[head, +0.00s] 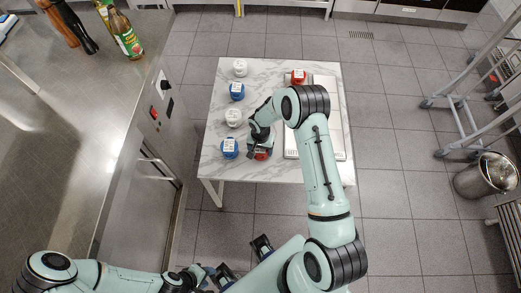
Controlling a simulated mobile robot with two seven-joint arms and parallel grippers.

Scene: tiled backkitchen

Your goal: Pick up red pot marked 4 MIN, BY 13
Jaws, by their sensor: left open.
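A red pot (263,154) is at the front of the marble-topped table (225,172), largely hidden by my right gripper (260,145). My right gripper is right at this pot, but the frame does not show whether its fingers close on it. A second red pot (298,77) with a white label stands at the back of the table, clear of both grippers. The label print is too small to read on either. My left gripper (245,260) is open and empty, low in the picture, in front of the table and well away from the pots.
Blue pots (237,91) and (229,148) and white pots (240,67) and (233,117) line the table's left side. A pale flat tray or scale (328,145) lies on the right, partly behind my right arm. A steel counter (75,130) with bottles borders the left. A metal bin (485,176) stands right.

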